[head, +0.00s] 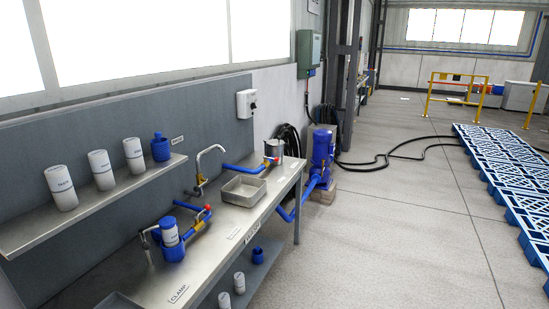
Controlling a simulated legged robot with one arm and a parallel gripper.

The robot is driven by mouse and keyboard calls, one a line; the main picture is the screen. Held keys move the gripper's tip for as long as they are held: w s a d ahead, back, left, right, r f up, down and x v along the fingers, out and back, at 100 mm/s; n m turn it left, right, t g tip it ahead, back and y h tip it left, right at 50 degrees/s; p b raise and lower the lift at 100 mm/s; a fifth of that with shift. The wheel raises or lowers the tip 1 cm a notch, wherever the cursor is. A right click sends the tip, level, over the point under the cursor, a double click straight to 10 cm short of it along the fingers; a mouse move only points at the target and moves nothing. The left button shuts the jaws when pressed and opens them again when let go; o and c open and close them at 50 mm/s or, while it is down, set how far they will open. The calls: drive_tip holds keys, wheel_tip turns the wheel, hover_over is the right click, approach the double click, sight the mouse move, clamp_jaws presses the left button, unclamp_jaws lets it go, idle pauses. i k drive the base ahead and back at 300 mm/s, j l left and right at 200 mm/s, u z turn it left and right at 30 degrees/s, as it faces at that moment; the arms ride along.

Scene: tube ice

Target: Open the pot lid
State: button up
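A small silver metal pot (274,149) stands at the far end of the steel workbench (215,222), beside a blue pipe with a red-ended valve (271,160). It is too small to tell whether a lid sits on it. A blue upright vessel (322,150) stands on a block on the floor beyond the bench end, with blue pipe at its base. I cannot tell which of these is the task's pot. My gripper is not in view.
A steel tray (243,188) and a faucet (203,165) are on the bench. Blue pallets (510,170) lie at right; the floor (400,235) between is clear.

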sight(279, 142)
drive_tip(key=i+z, duration=0.1)
drive_tip(key=i, duration=1.9)
drive_tip(key=i+u, duration=0.1)
drive_tip(key=i, duration=0.35)
drive_tip(key=i+l+u, duration=0.15)
drive_tip(key=i, duration=0.35)
drive_tip(key=i+l+u, duration=0.1)
drive_tip(key=i, duration=0.35)
